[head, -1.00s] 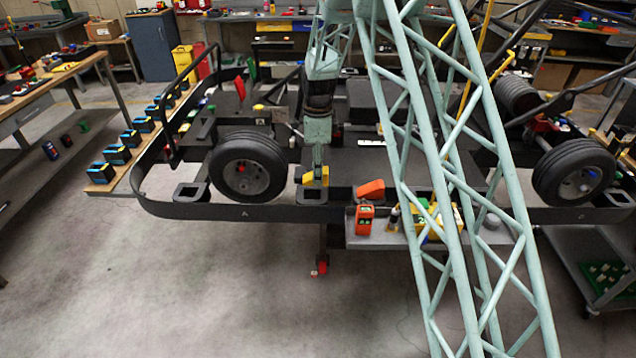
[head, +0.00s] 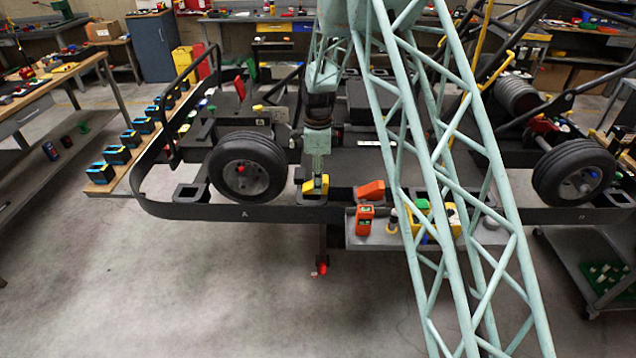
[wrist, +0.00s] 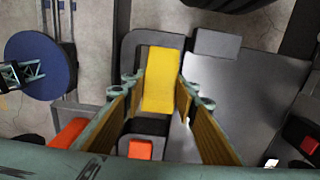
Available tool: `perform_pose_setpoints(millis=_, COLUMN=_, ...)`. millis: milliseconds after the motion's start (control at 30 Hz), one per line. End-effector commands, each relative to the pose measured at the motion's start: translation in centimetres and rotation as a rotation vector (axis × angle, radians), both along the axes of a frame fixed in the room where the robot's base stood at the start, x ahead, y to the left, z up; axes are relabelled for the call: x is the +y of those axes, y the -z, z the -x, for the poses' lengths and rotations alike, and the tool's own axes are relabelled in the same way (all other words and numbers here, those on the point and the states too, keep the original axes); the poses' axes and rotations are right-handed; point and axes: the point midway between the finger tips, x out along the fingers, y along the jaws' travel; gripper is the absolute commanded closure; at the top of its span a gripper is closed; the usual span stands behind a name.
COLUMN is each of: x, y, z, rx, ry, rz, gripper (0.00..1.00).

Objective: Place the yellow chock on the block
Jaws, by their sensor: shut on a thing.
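The yellow chock (head: 309,188) is between the fingers of my gripper (head: 318,182) at the front edge of the kart frame. In the wrist view, the chock (wrist: 161,80) lies lengthwise between the two fingers, which are shut on its sides. A dark block (head: 311,200) is directly below it; it also shows around the chock in the wrist view (wrist: 133,52). The chock is over the block, very low. I cannot tell whether its underside touches the block, since the chock hides the contact.
An orange wedge (head: 370,190) lies just right of the block. An orange device (head: 365,219) stands on the grey shelf (head: 385,241) in front. A kart wheel (head: 247,168) is close on the left.

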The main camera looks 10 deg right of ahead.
Motion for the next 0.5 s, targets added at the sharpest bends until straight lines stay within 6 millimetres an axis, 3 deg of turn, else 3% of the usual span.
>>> perform_pose_setpoints(millis=333, x=0.0, y=0.33, z=-0.01, rx=0.0, ry=0.0, rz=0.0, gripper=0.85)
perform_pose_setpoints(millis=367, x=0.0, y=0.32, z=0.0, rx=0.0, ry=0.0, rz=0.0, gripper=0.72)
perform_pose_setpoints(millis=500, x=0.0, y=0.27, z=-0.01, rx=0.0, ry=0.0, rz=0.0, gripper=0.6)
